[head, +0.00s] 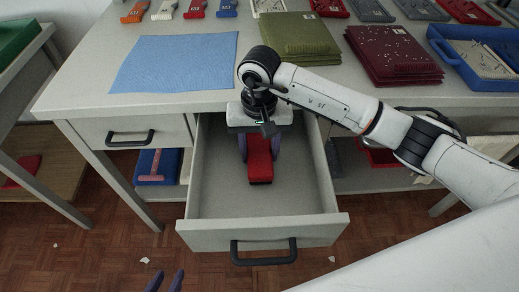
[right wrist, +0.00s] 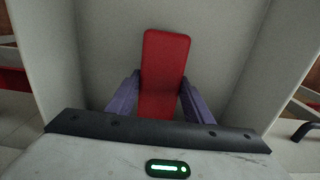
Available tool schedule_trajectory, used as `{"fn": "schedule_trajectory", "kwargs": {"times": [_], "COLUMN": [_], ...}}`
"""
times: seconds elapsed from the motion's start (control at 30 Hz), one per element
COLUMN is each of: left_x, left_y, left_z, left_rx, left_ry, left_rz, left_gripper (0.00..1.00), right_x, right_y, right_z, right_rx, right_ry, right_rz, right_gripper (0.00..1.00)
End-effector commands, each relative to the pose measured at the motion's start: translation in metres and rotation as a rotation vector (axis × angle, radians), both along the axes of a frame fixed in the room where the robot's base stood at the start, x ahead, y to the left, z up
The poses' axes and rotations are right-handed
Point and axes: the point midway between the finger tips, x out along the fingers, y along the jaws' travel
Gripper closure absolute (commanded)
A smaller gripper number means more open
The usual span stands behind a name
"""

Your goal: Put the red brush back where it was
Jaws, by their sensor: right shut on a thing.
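The red brush (head: 260,168) is between the purple fingers of my right gripper (head: 259,150), which is shut on it. The brush is over the inside of the open drawer (head: 210,190), near its back. I cannot tell whether it touches the drawer floor. In the right wrist view the brush (right wrist: 166,62) points away from the wrist between the two fingers (right wrist: 160,100), with pale drawer walls on both sides. My left gripper (head: 165,281) shows only its purple fingertips at the bottom edge, apart and empty.
The rest of the drawer is empty. On the table lie a blue cloth (head: 175,62), green folded cloth (head: 298,38), dark red folded cloth (head: 393,55) and a blue tray (head: 440,42). A closed drawer (head: 90,132) is at left. A blue item (head: 150,165) lies on the lower shelf.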

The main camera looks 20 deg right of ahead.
Motion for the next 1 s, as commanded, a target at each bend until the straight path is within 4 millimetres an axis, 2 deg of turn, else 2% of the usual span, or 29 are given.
{"fn": "schedule_trajectory", "kwargs": {"times": [0.13,0.17,0.27,0.53,0.67,0.77,1.0], "left_x": [0.000,0.000,0.001,0.002,0.002,0.002,0.002], "left_y": [0.000,0.000,0.000,0.000,0.000,0.000,0.000], "left_z": [-0.005,-0.005,-0.003,-0.002,0.005,0.002,0.002], "left_rx": [0.000,-0.001,-0.001,-0.002,-0.001,-0.001,-0.001], "left_ry": [-0.001,-0.001,-0.001,-0.004,-0.004,-0.006,-0.006], "left_rz": [0.000,0.001,0.001,0.000,0.000,0.000,0.000], "left_gripper": [0.69,0.69,0.69,0.69,0.69,0.69,0.69], "right_x": [0.000,0.000,0.000,0.000,0.000,0.002,0.001], "right_y": [0.000,0.000,0.000,0.000,0.000,0.000,0.000], "right_z": [-0.005,-0.004,-0.003,-0.003,0.004,0.017,0.070], "right_rx": [0.000,-0.001,-0.001,0.000,0.001,0.000,-0.001], "right_ry": [-0.001,0.000,0.000,0.000,0.000,-0.006,-0.006], "right_rz": [0.000,0.000,0.000,0.000,-0.001,0.000,0.000], "right_gripper": [0.71,0.52,0.35,0.35,0.35,0.35,0.35]}}
